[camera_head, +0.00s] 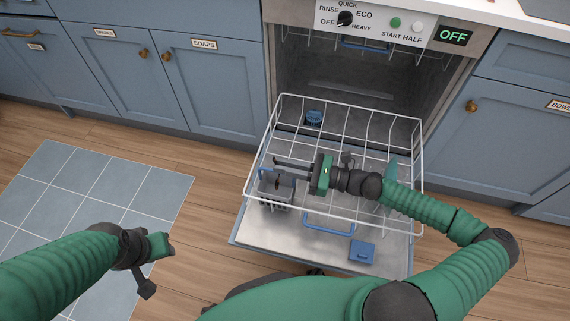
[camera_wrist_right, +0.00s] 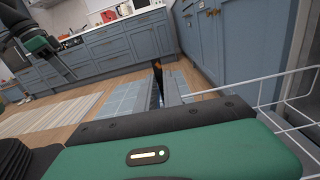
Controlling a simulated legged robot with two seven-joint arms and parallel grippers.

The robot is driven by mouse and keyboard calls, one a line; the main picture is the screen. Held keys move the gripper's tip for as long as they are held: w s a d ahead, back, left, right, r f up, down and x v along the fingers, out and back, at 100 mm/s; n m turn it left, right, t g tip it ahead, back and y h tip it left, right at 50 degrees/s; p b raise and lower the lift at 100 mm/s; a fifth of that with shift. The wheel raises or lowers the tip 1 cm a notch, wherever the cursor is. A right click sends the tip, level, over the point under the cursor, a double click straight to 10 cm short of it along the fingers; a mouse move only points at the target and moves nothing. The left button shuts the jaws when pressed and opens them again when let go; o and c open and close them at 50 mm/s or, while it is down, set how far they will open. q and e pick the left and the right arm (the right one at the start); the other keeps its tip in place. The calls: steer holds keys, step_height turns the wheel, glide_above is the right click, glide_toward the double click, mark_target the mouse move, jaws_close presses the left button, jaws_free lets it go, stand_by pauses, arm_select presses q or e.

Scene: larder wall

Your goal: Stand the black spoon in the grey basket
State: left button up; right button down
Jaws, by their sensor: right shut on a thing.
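The grey basket (camera_head: 276,192) stands at the left side of the pulled-out dishwasher rack and has a blue handle. My right gripper (camera_head: 279,167) reaches left over the rack, with its fingertips just above the basket. It is shut on a thin dark thing, which I take for the black spoon (camera_wrist_right: 158,73); it shows at the fingertips in the right wrist view. Fingers and basket hide most of the spoon in the head view, so I cannot tell how far it reaches into the basket. My left gripper (camera_head: 162,246) is over the floor at left, its jaws unclear.
The white wire rack (camera_head: 350,104) sits over the open dishwasher door (camera_head: 290,238). A blue piece (camera_head: 314,118) is at the rack's back, and a blue catch (camera_head: 362,251) is on the door. Blue cabinets (camera_head: 213,85) flank the machine. Tiled floor (camera_head: 90,190) at left is clear.

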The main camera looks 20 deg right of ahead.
steer(key=c, duration=1.4)
jaws_free()
steer(key=r+p, duration=0.2)
steer(key=s+r+p, duration=0.1)
steer(key=r+p, duration=0.1)
steer(key=shift+a+r, duration=0.1)
steer(key=shift+r, duration=0.1)
steer(key=s+a+p, duration=0.2)
steer(key=s, duration=0.5)
steer(key=s+a+p, duration=0.2)
steer(key=s, duration=0.5)
steer(key=shift+a+r+p, duration=0.25)
steer(key=shift+a+p, duration=0.15)
steer(key=shift+s, duration=0.15)
